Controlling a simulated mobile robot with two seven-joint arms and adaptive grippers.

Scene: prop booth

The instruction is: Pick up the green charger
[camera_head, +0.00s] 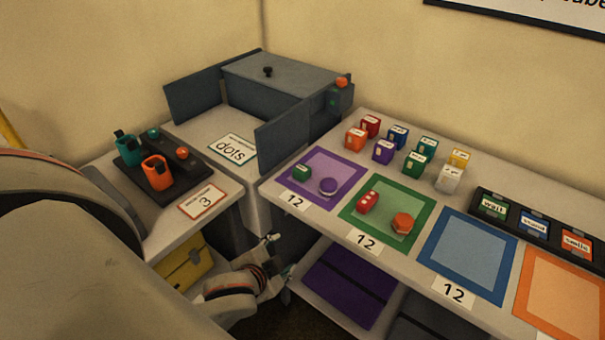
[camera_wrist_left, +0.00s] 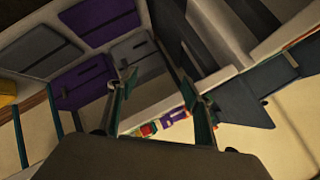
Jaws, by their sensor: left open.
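A green-teal upright piece (camera_head: 128,149), which looks like the green charger, stands at the back left of a black tray (camera_head: 180,190) on the left counter. A similar orange piece (camera_head: 157,173) stands in front of it. My left gripper (camera_head: 281,265) is low, below the counter tops, in front of the gap between the left counter and the long table. It is apart from the tray and to its lower right. In the left wrist view its two fingers (camera_wrist_left: 160,82) are spread and nothing is between them. The green piece cannot be made out there. My right gripper is out of view.
A teal knob (camera_head: 153,133) and an orange knob (camera_head: 182,153) are on the tray. A "3" card (camera_head: 203,201) lies in front. The long table (camera_head: 283,199) holds coloured mats and several small blocks. Purple drawers (camera_head: 345,285) are below.

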